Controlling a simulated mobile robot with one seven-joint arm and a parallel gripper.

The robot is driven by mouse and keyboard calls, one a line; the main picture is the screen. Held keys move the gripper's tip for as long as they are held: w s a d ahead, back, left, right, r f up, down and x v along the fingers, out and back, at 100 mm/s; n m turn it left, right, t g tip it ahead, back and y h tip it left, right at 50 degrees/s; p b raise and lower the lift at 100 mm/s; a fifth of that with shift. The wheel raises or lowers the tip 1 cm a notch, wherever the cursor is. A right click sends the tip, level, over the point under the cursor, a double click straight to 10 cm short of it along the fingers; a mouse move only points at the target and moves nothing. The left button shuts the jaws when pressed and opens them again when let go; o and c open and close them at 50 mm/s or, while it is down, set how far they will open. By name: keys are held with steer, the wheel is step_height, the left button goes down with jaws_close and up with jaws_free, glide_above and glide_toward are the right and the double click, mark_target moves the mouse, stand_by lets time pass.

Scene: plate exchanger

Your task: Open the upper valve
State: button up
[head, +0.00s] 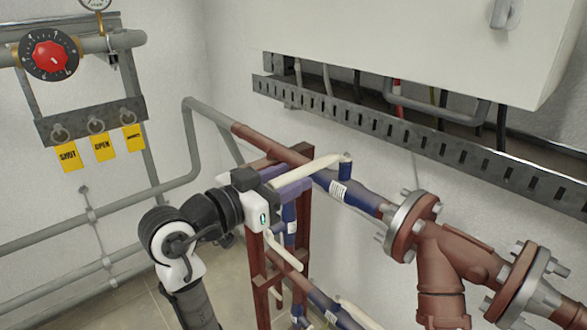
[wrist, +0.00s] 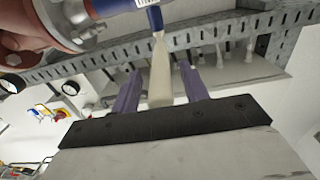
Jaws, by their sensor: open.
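The upper valve (head: 350,190) is a blue body with a white label on the upper red-brown pipe. Its cream lever (head: 318,169) runs left from the blue stem top (head: 346,158) to my gripper, at an angle to the pipe. My gripper (head: 296,183) is open, with its purple fingers around the lever. In the wrist view the lever (wrist: 160,72) lies between the two spread fingers, with a visible gap to the right finger (wrist: 190,84). Contact with the left finger (wrist: 128,94) is unclear. The lever's free end is hidden near the gripper's palm.
A lower cream lever (head: 284,252) and blue valve lie below my gripper on a red frame (head: 307,225). A flanged red pipe fitting (head: 440,270) stands at right. A perforated metal rail (head: 420,145) and white cabinet (head: 410,45) are above. Yellow tags (head: 103,148) hang left.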

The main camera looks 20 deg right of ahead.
steer(key=shift+x, duration=0.9)
steer(key=shift+c, duration=0.3)
jaws_close()
